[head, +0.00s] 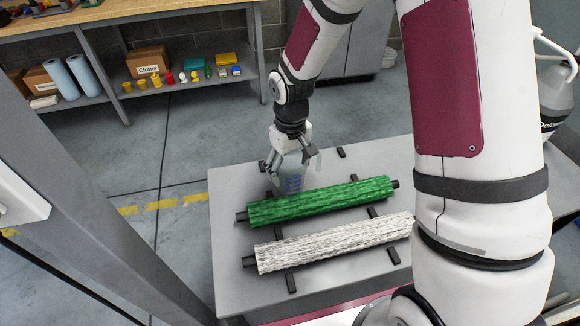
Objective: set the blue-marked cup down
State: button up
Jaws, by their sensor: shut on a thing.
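A clear cup with blue markings (291,183) shows beneath my gripper (290,166) in the head view, near the back of the grey table (225,217). My gripper points down and is shut on the cup, with fingers at its left and right sides. The cup looks roughly upright. Its lower edge lies close behind the green roller, and I cannot tell whether it touches the table.
A green roller (320,202) and a white roller (334,242) lie across dark strips in front of the cup. A bare strip of table is at the left. Behind, a workbench (130,22) has a shelf with boxes and bottles.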

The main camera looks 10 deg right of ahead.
jog(key=o, duration=1.5)
jog(key=shift+c, duration=0.2)
notch_tip(320, 180, up, 12)
jog(key=p, duration=0.3)
jog(key=shift+d+r, duration=0.1)
jog(key=shift+r, duration=0.05)
